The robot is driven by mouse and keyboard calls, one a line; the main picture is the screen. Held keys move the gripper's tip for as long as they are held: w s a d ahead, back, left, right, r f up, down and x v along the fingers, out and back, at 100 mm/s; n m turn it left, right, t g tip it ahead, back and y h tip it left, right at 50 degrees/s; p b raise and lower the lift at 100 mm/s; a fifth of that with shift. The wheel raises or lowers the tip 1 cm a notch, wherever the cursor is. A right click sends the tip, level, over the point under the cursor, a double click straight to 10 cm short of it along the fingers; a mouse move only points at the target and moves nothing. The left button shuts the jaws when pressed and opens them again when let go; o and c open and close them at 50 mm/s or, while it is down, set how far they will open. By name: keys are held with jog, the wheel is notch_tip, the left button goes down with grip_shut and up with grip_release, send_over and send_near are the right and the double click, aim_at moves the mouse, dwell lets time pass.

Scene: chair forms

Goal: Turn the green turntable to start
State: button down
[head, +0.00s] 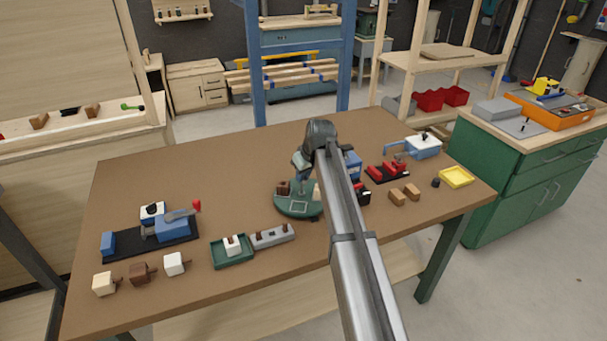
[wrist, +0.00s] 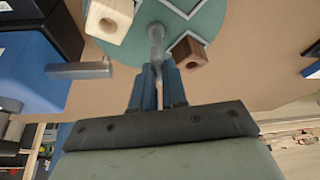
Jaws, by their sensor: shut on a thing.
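The green turntable (head: 298,208) is a flat disc with pale outlined marks, on the table near its middle; it also shows in the wrist view (wrist: 212,18). A dark brown block (wrist: 188,50) and a light wooden block (wrist: 108,18) stand on it. A thin grey upright post (wrist: 156,38) rises between the blocks. My gripper (head: 299,180) is over the disc, its blue fingers (wrist: 157,82) shut on the post. The fingers hide part of the post. My arm covers the disc's right side in the head view.
On the left are a blue vise (head: 172,228) with a red-tipped lever and several small blocks. A green tray (head: 232,252) is in front. On the right are brown blocks (head: 404,195), a yellow tray (head: 456,177) and a blue device (head: 424,147). The back left tabletop is clear.

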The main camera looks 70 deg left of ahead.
jog(key=shift+s+m+t, duration=0.1)
jog(key=shift+m+t, duration=0.45)
jog(key=shift+m, duration=0.9)
jog(key=shift+s+m+t, duration=0.1)
jog(key=shift+m+t, duration=0.45)
jog(key=shift+m, duration=0.9)
jog(key=shift+s+a+m+t+h, duration=0.15)
jog(key=shift+m+t, duration=0.3)
jog(key=shift+m, duration=0.75)
jog(key=shift+m+t+h, duration=0.25)
jog(key=shift+m+t, duration=0.2)
jog(key=shift+m, duration=1.25)
jog(key=c, duration=1.2)
grip_release()
jog(key=shift+o, duration=0.2)
jog(key=v, duration=1.4)
jog(key=shift+s+a, duration=0.15)
jog(key=shift+a, duration=0.1)
